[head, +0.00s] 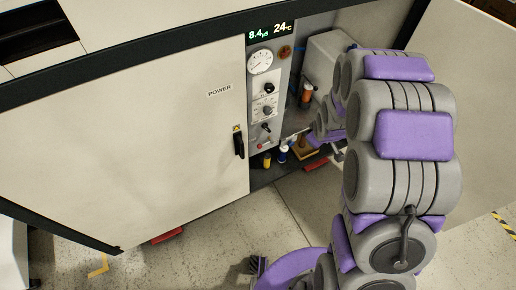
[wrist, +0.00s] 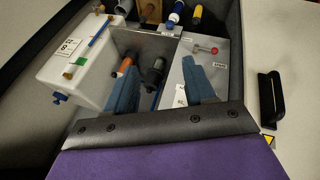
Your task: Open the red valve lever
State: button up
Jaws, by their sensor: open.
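The red-tipped lever (wrist: 208,49) shows in the wrist view on a light grey panel, up and to the right of my gripper's right finger. It has a red knob on a short metal shaft. In the head view a small red knob (head: 260,146) sits low on the control panel and seems to be the same lever. My gripper (wrist: 160,65) is open, its two blue fingers apart with nothing held between them. The lever is outside the fingers and appears apart from them. In the head view my arm mostly hides the gripper.
The control panel carries a gauge (head: 260,62) and several knobs. An orange-topped cylinder (wrist: 124,67) and a white box (wrist: 85,55) stand inside the cabinet. A black door handle (wrist: 270,97) is at right. Blue-and-white (head: 283,153) and yellow bottles (head: 267,160) stand below the panel.

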jog(key=w+f+n+t+y, duration=0.15)
jog(key=w+f, duration=0.25)
jog(key=f, duration=0.4)
jog(key=n+t+y+p, duration=0.1)
jog(key=n+t+y, duration=0.5)
jog(key=t, duration=0.1)
send_near(260, 148)
jog(key=shift+h, duration=0.25)
jog(key=b+x, duration=0.3)
jog(key=x, duration=0.7)
jog(key=shift+f+b, duration=0.1)
jog(key=shift+b, duration=0.25)
jog(key=shift+d, duration=0.15)
jog(key=c, duration=0.7)
jog(key=shift+s, duration=0.1)
grip_shut()
